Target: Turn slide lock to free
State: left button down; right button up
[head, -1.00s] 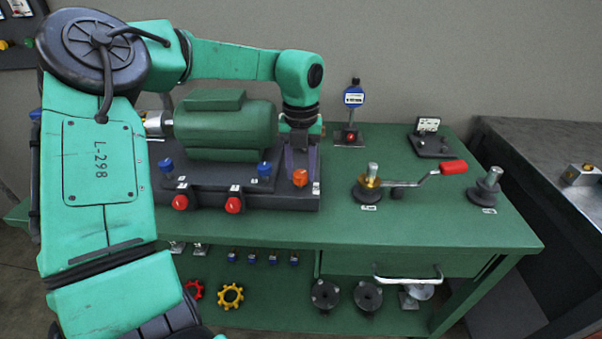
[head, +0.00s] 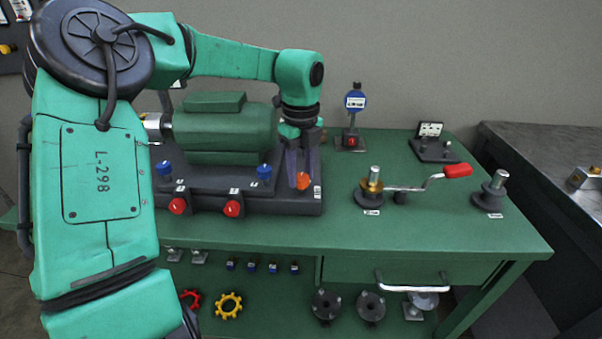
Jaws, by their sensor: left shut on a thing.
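An orange knob (head: 302,181), which looks like the slide lock, sits at the right front end of the dark base (head: 275,203) under the green motor (head: 215,130). My left gripper (head: 300,172) points down at it from above, its fingers shut on the knob. The fingers hide part of the knob, and its marking is too small to read. My right gripper is not in view.
Red knobs (head: 232,209) and blue knobs (head: 264,172) stand along the base. To the right are a red-handled crank (head: 457,171), a post (head: 491,190) and a blue-topped gauge (head: 355,101). The bench's front right is clear.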

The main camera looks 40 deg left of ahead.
aim_at(301, 176)
pick_arm(q)
jog(key=shift+r+n, duration=0.1)
jog(key=shift+n, duration=0.2)
jog(key=shift+c, duration=2.1)
grip_release()
notch_tip(301, 176, up, 14)
jog(key=p, duration=0.2)
jog(key=shift+r, duration=0.25)
